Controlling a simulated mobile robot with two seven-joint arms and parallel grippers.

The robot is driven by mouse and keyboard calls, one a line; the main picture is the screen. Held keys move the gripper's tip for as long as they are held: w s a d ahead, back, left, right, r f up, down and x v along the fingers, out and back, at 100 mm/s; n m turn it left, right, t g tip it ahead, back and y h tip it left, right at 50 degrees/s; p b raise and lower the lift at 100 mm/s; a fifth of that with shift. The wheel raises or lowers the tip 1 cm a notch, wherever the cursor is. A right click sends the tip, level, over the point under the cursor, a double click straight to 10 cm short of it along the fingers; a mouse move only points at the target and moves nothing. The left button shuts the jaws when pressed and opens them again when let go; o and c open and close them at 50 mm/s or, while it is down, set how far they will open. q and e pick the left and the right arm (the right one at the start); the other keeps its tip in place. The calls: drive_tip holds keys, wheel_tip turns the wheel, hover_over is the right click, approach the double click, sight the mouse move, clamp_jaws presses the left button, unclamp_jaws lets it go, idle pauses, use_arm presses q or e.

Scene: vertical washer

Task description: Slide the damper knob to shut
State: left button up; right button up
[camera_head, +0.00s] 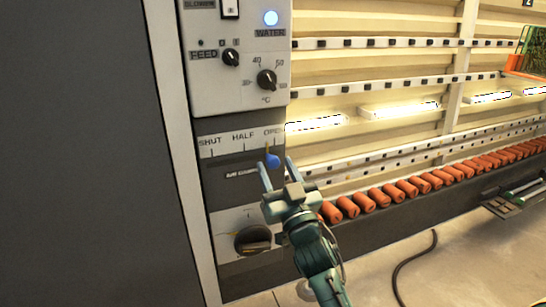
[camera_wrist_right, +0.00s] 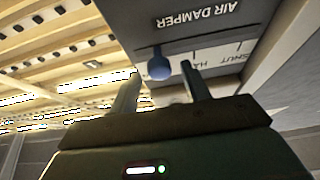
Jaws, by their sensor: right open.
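The damper knob (camera_head: 273,160) is a blue ball on a short stem in the head view. It sits at the right end of the slot, under the OPEN label; SHUT is at the left end and HALF is between. My right gripper (camera_head: 275,168) is open, its two fingers pointing up at the panel near the knob. In the right wrist view the blue knob (camera_wrist_right: 159,66) shows beyond and between the two fingertips (camera_wrist_right: 160,80). I cannot tell whether either finger touches it. My left gripper is not in view.
Above the damper is a control box (camera_head: 240,100) with FEED and temperature dials. A black rotary knob (camera_head: 253,239) is below. A dark flat panel (camera_head: 80,150) fills the left side. Orange cylinders (camera_head: 400,190) line a ledge to the right. A dark hose (camera_head: 415,255) lies on the floor.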

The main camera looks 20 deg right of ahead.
drive_tip(key=shift+x, duration=1.45)
drive_tip(key=shift+c, duration=0.2)
clamp_jaws()
